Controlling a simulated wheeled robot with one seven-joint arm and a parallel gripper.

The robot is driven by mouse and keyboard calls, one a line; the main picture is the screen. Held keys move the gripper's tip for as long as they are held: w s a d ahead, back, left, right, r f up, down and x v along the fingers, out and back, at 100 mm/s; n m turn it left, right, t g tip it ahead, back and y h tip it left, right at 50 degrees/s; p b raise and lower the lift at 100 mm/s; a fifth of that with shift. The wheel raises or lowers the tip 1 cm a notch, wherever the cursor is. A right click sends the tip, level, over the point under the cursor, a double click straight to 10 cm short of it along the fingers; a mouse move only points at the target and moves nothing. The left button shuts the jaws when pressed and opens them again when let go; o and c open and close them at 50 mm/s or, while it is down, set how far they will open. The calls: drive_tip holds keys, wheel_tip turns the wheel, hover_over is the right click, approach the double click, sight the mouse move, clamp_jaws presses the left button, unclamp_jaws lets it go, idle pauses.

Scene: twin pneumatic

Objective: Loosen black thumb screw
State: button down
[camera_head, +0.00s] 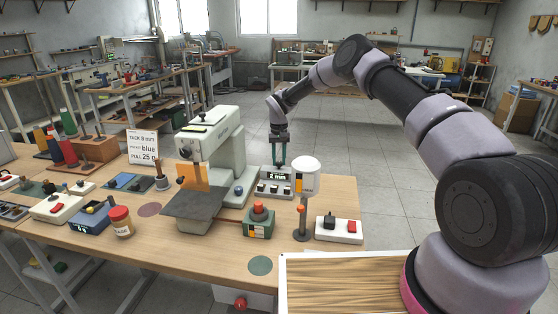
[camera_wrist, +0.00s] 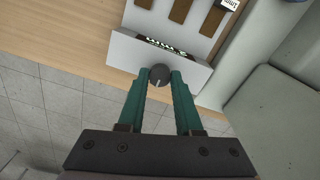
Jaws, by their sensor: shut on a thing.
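My gripper (camera_head: 279,163) reaches down at the back of the white unit (camera_head: 265,190) with the "2 mm" display, beside the pale green machine (camera_head: 222,155). In the wrist view its two green fingers (camera_wrist: 160,77) are shut on a dark round knob (camera_wrist: 159,75) with a pale line on its top. This knob sits close against the edge of the white unit (camera_wrist: 125,50). It is the only dark knob between my fingers and may be the black thumb screw.
A box with a red button (camera_head: 258,221) and a white switch box (camera_head: 339,229) are in front. A jar (camera_head: 121,221) and a sign (camera_head: 143,147) stand left. The machine's body closely borders the unit.

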sight(279, 162)
drive_tip(key=n, duration=1.3)
drive_tip(key=shift+n, duration=0.3)
idle(0.5)
drive_tip(key=c, duration=0.6)
unclamp_jaws()
wheel_tip(279, 162, up, 11)
drive_tip(key=shift+f, duration=0.1)
